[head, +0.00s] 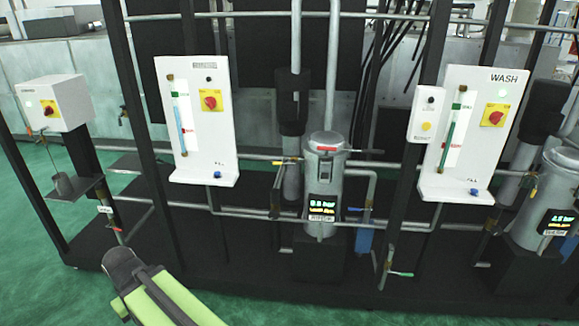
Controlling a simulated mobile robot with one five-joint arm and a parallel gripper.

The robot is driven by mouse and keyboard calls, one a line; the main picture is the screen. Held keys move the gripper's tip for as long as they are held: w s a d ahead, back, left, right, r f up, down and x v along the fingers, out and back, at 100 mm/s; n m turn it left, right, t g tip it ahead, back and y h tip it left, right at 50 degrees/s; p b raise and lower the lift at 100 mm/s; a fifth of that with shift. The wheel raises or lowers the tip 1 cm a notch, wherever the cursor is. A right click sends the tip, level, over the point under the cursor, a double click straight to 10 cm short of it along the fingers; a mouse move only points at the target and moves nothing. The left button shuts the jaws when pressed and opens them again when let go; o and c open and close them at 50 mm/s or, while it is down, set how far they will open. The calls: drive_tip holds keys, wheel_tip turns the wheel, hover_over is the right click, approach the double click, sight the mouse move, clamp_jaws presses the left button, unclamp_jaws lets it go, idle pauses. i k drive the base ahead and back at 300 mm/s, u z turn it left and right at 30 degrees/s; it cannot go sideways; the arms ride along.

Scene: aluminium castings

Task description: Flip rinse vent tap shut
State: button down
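The middle grey canister (323,190) stands upright on the dark rack, with a lit display reading about 0.8 bar and a small label below that is too blurred to read surely. A red lever (336,151) lies about level across the top of this canister. It may be the rinse vent tap, but no label on it can be read. A yellow lever (285,161) sits on the pipe at the canister's left. My lime-green and dark arm shows at the bottom left, well away from the canister. No fingertips of my gripper can be seen.
A white panel (197,120) with a red knob stands left of the canister. The WASH panel (468,135) and another canister (545,205) are at the right. Green floor (50,290) is open at the front left.

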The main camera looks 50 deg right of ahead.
sight(280, 164)
drive_tip(key=z, duration=0.35)
drive_tip(key=i, duration=1)
drive_tip(key=u, duration=0.1)
